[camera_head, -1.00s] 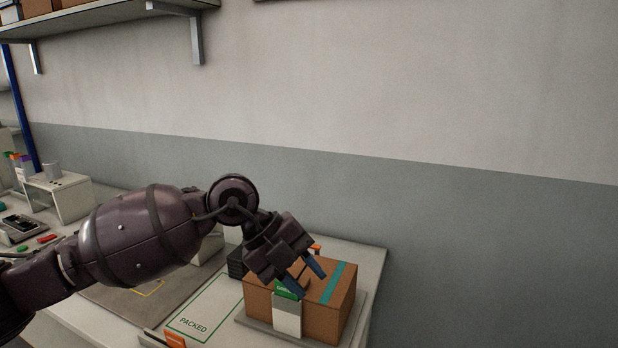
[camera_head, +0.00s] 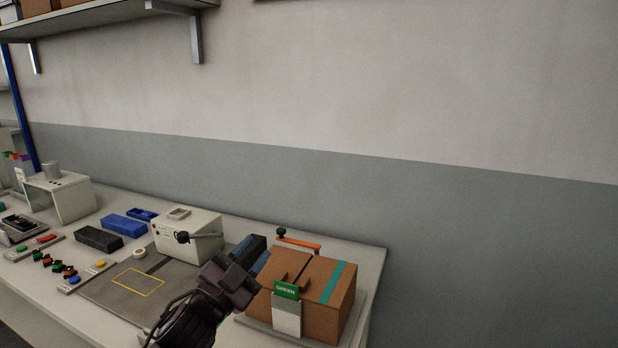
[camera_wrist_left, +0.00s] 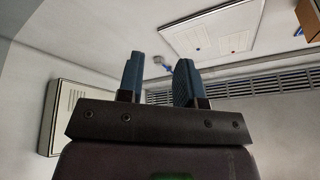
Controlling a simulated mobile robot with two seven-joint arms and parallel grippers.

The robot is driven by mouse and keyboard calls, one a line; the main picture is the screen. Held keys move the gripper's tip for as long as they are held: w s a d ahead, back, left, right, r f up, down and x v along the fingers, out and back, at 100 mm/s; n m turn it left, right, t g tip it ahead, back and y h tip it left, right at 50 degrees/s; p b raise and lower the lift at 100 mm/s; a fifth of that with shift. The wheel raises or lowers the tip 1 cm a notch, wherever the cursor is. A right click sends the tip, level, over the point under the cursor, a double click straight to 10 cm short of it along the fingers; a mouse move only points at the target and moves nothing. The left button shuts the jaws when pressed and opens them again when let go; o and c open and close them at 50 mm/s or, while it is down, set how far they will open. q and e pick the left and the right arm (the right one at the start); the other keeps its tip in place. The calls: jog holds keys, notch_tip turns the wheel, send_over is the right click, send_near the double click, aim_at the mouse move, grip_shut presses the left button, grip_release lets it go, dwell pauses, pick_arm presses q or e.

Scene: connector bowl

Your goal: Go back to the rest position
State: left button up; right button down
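My left gripper (camera_head: 257,252) is in the lower middle of the head view, left of the cardboard box (camera_head: 328,312), with its blue fingers pointing up and to the right. In the left wrist view the two fingers (camera_wrist_left: 160,78) stand apart with nothing between them, so it is open and empty. My right gripper is in neither view.
Behind my gripper stands a white machine (camera_head: 190,236) with a lever. Blue trays (camera_head: 122,225), a black block (camera_head: 98,238) and several small coloured parts lie to the left on the bench. A shelf (camera_head: 100,20) hangs at upper left. The wall space above the bench is clear.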

pick_arm(q)
jog(key=s+a+f+n+g+y, duration=0.1)
jog(key=s+a+f+n+y, duration=0.35)
jog(key=f, duration=0.55)
jog(key=s+a+f+n+g+y, duration=0.1)
jog(key=s+a+f+n+y, duration=0.35)
jog(key=f, duration=0.45)
jog(key=s+a+f+n+g+y, duration=0.1)
jog(key=s+a+f, duration=0.3)
jog(key=s+f, duration=0.4)
jog(key=s+a+f+n+g+y, duration=0.1)
jog(key=s+a+f+n+g, duration=0.2)
jog(key=s+f, duration=0.5)
jog(key=shift+s+a+f+n+g+y, duration=0.3)
jog(key=shift+s+a+f+g+y, duration=0.25)
jog(key=shift+s, duration=0.5)
jog(key=shift+a+r, duration=0.1)
jog(key=shift+r, duration=0.05)
